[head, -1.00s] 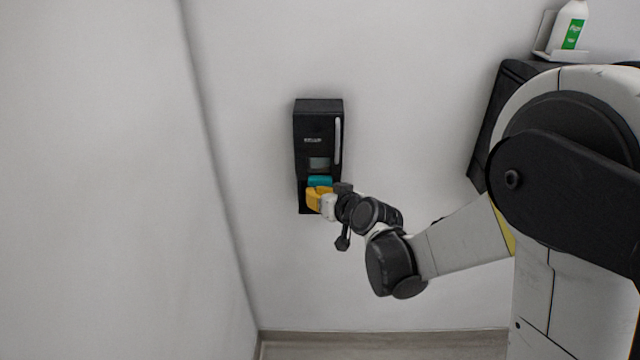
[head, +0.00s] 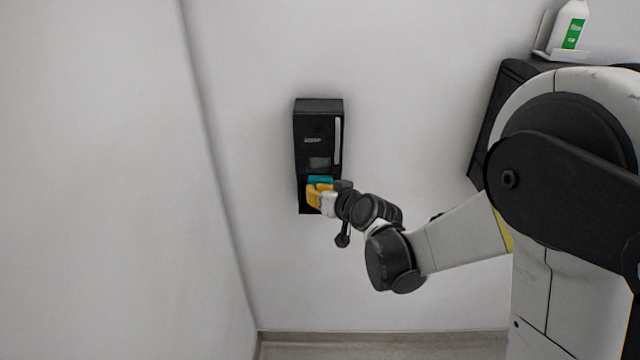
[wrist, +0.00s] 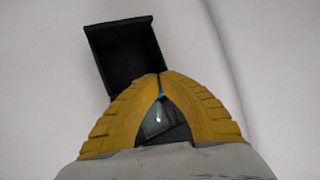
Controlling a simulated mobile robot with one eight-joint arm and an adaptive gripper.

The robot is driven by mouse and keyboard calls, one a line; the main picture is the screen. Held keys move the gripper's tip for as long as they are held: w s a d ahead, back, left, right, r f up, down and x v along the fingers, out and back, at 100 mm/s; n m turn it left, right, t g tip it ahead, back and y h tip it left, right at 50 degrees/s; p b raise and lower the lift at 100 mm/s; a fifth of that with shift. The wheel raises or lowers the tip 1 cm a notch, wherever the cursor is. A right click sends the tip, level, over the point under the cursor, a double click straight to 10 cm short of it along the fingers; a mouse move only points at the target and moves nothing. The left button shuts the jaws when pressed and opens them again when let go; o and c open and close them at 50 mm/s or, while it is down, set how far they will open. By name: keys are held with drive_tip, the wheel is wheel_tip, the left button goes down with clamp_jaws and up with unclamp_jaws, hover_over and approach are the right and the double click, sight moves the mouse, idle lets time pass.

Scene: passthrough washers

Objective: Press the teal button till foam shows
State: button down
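The black dispenser (head: 318,135) hangs upright on the wall in the head view. Its teal button (head: 320,180) shows low on its front, just above the yellow fingers of my gripper (head: 313,194). The fingers overlap the dispenser's lower part; I cannot tell whether they touch the button. In the wrist view the two yellow fingertips meet, so my gripper (wrist: 160,76) is shut, with nothing seen held. A sliver of teal and a small white spot show through the gap between the fingers; I cannot tell whether the spot is foam.
A white bottle with a green label (head: 571,28) stands on a small holder at the upper right. A dark unit (head: 510,75) is on the wall behind my arm. A side wall (head: 100,180) runs along the left. The wall around the dispenser is bare.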

drive_tip(key=shift+w, duration=0.85)
idle(0.6)
drive_tip(key=shift+s, duration=1.3)
drive_tip(key=s+b, duration=0.1)
drive_tip(key=s, duration=0.4)
drive_tip(key=shift+a, duration=0.1)
idle(0.6)
